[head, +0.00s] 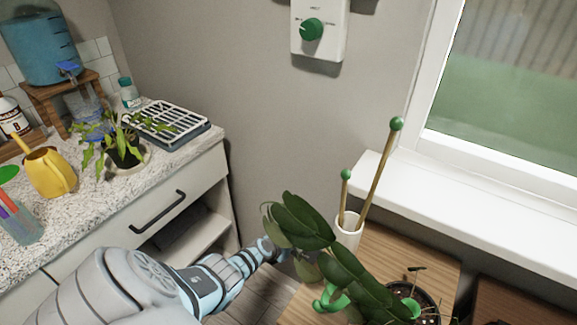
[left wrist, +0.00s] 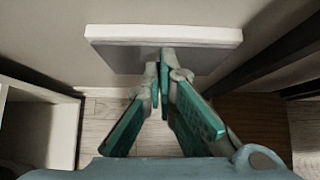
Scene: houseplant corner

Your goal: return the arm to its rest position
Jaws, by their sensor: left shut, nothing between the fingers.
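My left arm reaches in from the lower left in the head view. Its gripper (head: 281,252) is partly hidden behind the leaves of a potted plant. In the left wrist view the teal-padded fingers of my left gripper (left wrist: 160,66) meet at their tips, with nothing held. Beyond them in that view is a white-edged slab (left wrist: 165,35) by the wall; I cannot tell whether they touch it. My right gripper is not in view.
A leafy plant (head: 300,222) and a white holder (head: 348,231) with green-tipped stakes stand on the wooden table (head: 428,255) close by. A counter (head: 90,213) with a yellow watering can (head: 50,172) is at left. A white sill (head: 480,215) is at right.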

